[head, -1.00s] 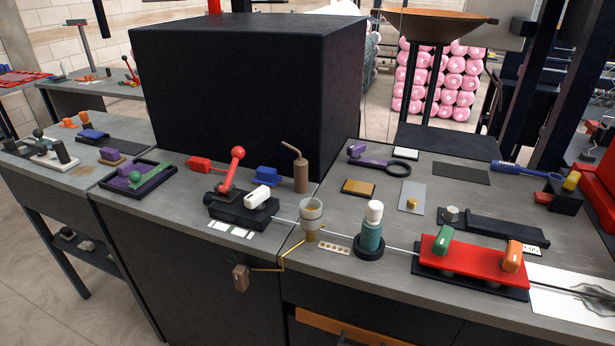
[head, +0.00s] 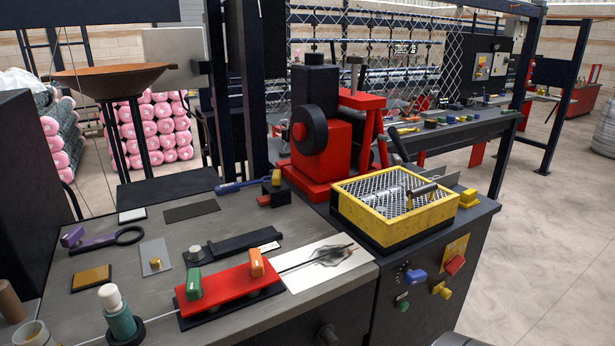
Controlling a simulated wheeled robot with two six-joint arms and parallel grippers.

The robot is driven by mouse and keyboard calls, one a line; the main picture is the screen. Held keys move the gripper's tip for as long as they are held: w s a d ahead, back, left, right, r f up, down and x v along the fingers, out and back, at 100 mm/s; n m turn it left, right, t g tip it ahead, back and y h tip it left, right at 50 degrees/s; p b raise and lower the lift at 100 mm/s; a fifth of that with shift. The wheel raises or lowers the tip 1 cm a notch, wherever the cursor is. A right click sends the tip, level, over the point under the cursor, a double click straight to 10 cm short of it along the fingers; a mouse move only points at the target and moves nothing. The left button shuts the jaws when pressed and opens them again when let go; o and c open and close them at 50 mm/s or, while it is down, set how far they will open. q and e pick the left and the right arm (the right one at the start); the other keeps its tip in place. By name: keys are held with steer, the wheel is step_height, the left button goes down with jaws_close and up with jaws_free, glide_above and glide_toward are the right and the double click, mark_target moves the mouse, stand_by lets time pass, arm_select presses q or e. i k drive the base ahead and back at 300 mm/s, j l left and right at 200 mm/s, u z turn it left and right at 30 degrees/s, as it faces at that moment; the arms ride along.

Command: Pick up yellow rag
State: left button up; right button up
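No cloth is clearly recognisable as the yellow rag. A small yellow piece (head: 469,197) lies on the right corner of the dark cabinet top, beside the yellow tray; I cannot tell whether it is a folded rag or a block. A flat mustard-coloured pad (head: 92,278) lies on the grey bench at the left. Neither of my grippers is in view.
A yellow tray (head: 391,236) with wire mesh and metal parts stands on the cabinet. A red machine (head: 319,165) stands behind it. A red fixture (head: 227,289) and teal bottle (head: 120,322) stand on the bench (head: 160,216). The floor (head: 545,230) at right is clear.

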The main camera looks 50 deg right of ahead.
mark_target(468, 199)
steer(key=z, duration=2.6)
